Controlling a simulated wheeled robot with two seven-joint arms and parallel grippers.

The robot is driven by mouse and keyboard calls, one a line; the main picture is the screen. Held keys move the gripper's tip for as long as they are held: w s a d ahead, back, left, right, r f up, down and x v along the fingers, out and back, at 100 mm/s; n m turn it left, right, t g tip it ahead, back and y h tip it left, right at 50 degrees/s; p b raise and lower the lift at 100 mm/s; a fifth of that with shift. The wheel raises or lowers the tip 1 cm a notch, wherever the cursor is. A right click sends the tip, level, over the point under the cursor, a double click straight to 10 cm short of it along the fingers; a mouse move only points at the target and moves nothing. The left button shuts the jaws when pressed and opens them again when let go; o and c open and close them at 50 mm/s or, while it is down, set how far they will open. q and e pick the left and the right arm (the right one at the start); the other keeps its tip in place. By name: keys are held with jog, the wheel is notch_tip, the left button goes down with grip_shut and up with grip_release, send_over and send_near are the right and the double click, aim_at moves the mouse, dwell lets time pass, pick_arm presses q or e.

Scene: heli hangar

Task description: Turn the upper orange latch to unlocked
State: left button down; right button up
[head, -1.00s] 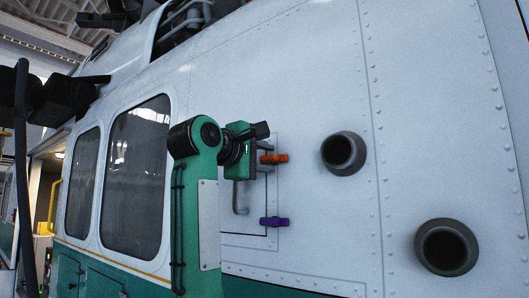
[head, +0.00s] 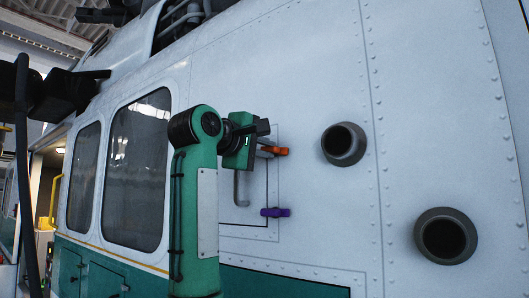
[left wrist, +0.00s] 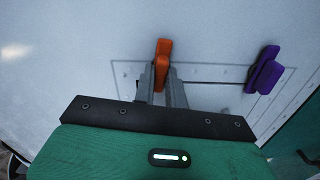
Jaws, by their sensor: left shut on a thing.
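The upper orange latch (head: 274,151) sits on the edge of a rectangular panel in the white helicopter side. In the left wrist view the orange latch (left wrist: 162,66) stands between the two grey fingers of my left gripper (left wrist: 161,84), which is shut on it. In the head view my left gripper (head: 262,151) reaches the latch from the left, and its green wrist hides part of the panel. A purple latch (head: 275,212) sits lower on the same panel edge; it also shows to the right in the left wrist view (left wrist: 263,70). My right gripper is out of view.
A bent grey handle (head: 240,188) is on the panel, left of the purple latch. Two dark round pipe openings (head: 344,144) (head: 445,236) stick out of the wall to the right. Dark windows (head: 137,169) lie to the left. The wall between latches and pipes is clear.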

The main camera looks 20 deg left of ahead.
pick_arm(q)
jog(key=m+b, duration=0.2)
jog(key=m, duration=0.2)
jog(key=shift+f+m, duration=0.1)
jog(key=shift+m, duration=0.2)
jog(key=m+b, duration=0.1)
jog(key=m, duration=0.3)
jog(key=shift+m+b, duration=0.3)
jog(key=m, duration=0.3)
jog(key=shift+m+b, duration=0.3)
jog(key=shift+m, duration=1.7)
jog(key=c, duration=1.4)
grip_release()
jog(key=shift+w, duration=0.1)
jog(key=shift+c, duration=0.2)
